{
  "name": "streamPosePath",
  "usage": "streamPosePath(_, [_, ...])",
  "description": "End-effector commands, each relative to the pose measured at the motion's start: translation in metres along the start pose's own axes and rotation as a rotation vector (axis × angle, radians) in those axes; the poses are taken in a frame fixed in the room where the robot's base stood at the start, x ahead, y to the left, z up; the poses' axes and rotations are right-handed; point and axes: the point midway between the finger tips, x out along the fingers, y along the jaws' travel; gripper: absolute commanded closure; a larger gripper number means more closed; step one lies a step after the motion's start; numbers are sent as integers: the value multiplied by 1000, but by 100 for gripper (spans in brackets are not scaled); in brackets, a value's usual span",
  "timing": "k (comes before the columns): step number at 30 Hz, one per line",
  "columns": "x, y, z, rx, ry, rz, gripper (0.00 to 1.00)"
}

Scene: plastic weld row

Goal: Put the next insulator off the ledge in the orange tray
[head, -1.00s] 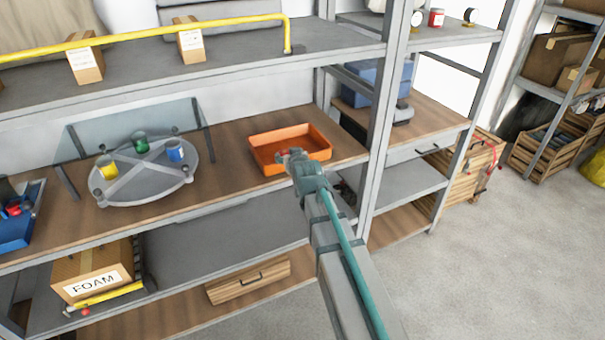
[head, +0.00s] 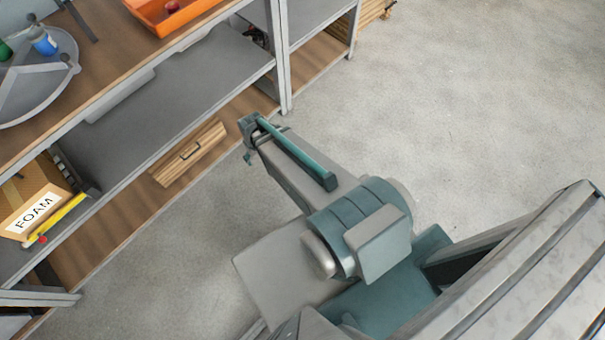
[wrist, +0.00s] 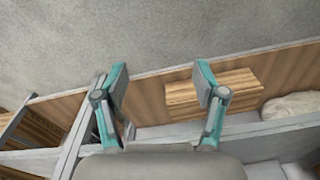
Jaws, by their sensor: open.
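The orange tray (head: 178,22) is cut off by the top edge of the head view. A small dark red piece (head: 172,6) lies in it; I cannot tell for sure that it is an insulator. My gripper (head: 247,158) is well below and to the right of the tray, in front of the lower shelves and clear of them. In the wrist view my gripper (wrist: 161,80) has its two teal fingers wide apart with nothing between them. No insulator on a ledge can be made out now.
A round grey stand (head: 40,85) holds a blue cup (head: 43,40) and part of a green one. A FOAM box (head: 38,208) and a yellow-handled tool (head: 58,216) lie on the shelf below. The floor at right is open.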

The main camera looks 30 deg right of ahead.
Motion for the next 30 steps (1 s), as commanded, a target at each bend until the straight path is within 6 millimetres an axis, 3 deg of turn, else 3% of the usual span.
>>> streamPosePath(1, [13, 1, 36, 3, -78, 1, 29])
streamPosePath(6, [40, 2, 145, 11, -327, 3, 29])
streamPosePath(9, [46, 3, 200, 16, -455, 5, 29])
streamPosePath(13, [46, 3, 252, 20, -579, 6, 29])
streamPosePath(18, [44, 3, 283, 23, -656, 7, 29])
streamPosePath(30, [44, 3, 286, 23, -665, 7, 29])
